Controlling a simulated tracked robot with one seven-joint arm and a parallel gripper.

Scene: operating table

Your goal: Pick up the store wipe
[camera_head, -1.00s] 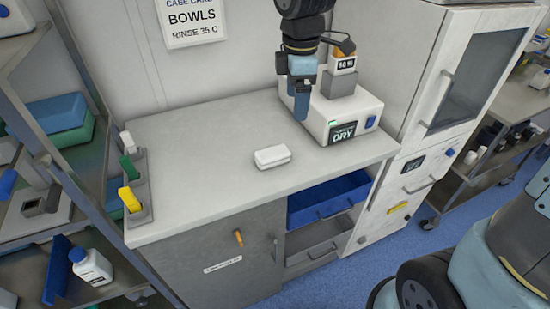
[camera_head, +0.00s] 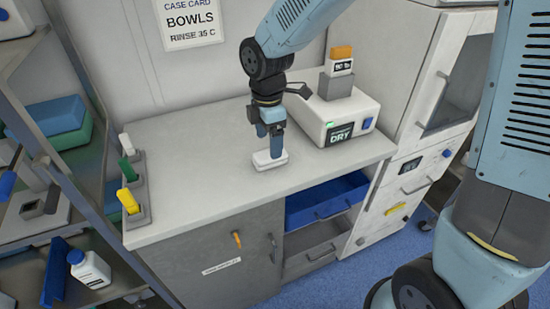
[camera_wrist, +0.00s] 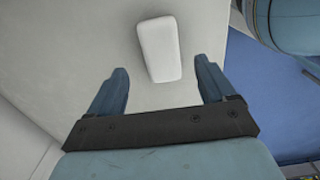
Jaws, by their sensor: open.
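A small white rounded block, which I take for the store wipe (camera_head: 270,164), lies flat on the pale worktop (camera_head: 205,190). My gripper (camera_head: 270,146) is directly above it in the head view, pointing down, and hides part of its back. In the wrist view the wipe (camera_wrist: 158,48) shows between and just beyond my open fingertips (camera_wrist: 161,68). A finger stands to each side, with a gap on both sides. Nothing is held. I cannot tell the exact height of the fingertips above the worktop.
A white dryer box (camera_head: 340,120) with a cartridge slot stands to the right of my gripper. A grey holder (camera_head: 140,213) with white, green and yellow items stands at the worktop's left end. A blue drawer (camera_head: 325,198) sits open below the front edge. The worktop between is clear.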

